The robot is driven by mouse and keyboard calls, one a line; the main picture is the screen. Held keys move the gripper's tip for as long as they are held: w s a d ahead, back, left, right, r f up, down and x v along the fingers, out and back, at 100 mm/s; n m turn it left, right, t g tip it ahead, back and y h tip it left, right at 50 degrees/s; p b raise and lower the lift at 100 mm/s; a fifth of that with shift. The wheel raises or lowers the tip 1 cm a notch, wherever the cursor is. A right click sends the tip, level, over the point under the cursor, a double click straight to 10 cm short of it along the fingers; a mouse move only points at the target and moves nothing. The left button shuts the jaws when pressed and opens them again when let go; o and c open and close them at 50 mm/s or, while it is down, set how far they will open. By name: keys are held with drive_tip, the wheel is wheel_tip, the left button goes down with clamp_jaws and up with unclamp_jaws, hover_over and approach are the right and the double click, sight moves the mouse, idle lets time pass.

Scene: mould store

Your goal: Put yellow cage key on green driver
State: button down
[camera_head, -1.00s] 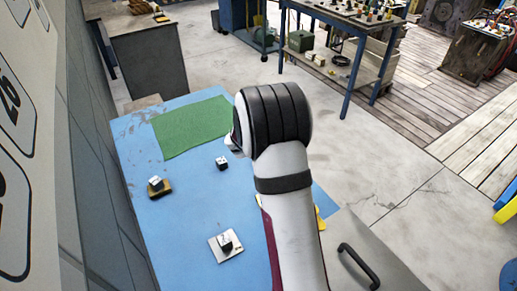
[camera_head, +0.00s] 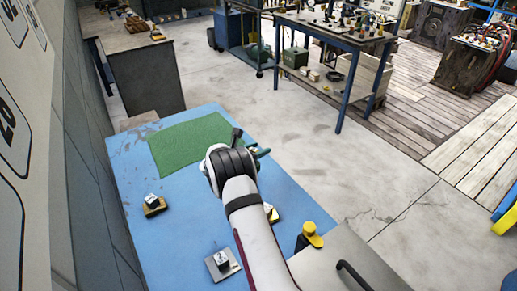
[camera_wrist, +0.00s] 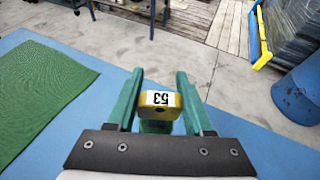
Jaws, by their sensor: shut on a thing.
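In the wrist view my gripper (camera_wrist: 160,75) has its two green fingers closed around a yellow block with a white label reading 53, which I take as the yellow cage key (camera_wrist: 145,110). A green part shows just below the block; I cannot tell whether it is the green driver or part of my gripper. In the head view my gripper (camera_head: 262,152) is over the blue table, right of the green mat (camera_head: 190,142). My wrist hides most of what it holds there. A small black piece stands up beside it. I cannot pick out the green driver with certainty.
On the blue table (camera_head: 185,225) sit a yellow tagged block (camera_head: 154,207) and a grey plate (camera_head: 230,269) bearing a small cube. A second yellow tagged piece (camera_head: 270,212) lies close to my arm.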

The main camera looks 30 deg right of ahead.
drive_tip(key=shift+c, duration=1.4)
unclamp_jaws()
drive_tip(key=shift+f, duration=0.1)
drive_tip(key=v, duration=1.2)
drive_tip(key=s+a+r+m+g+y, duration=0.1)
drive_tip(key=s+r+m+g+y, duration=0.2)
drive_tip(key=s+m, duration=0.4)
drive_tip(key=s+a+r+m+g, duration=0.1)
drive_tip(key=s+r+m+g, duration=0.1)
drive_tip(key=s+r+m, duration=0.5)
drive_tip(key=s+a+m+y, duration=0.5)
drive_tip(key=s+a+m, duration=0.2)
drive_tip(key=s+a, duration=0.3)
drive_tip(key=s+a+f+m+y, duration=0.1)
drive_tip(key=s+a+m+y, duration=0.5)
drive_tip(key=s+a, duration=0.4)
drive_tip(key=s+m, duration=0.1)
drive_tip(key=s, duration=0.4)
drive_tip(key=shift+a+f, duration=0.15)
drive_tip(key=shift+a, duration=0.05)
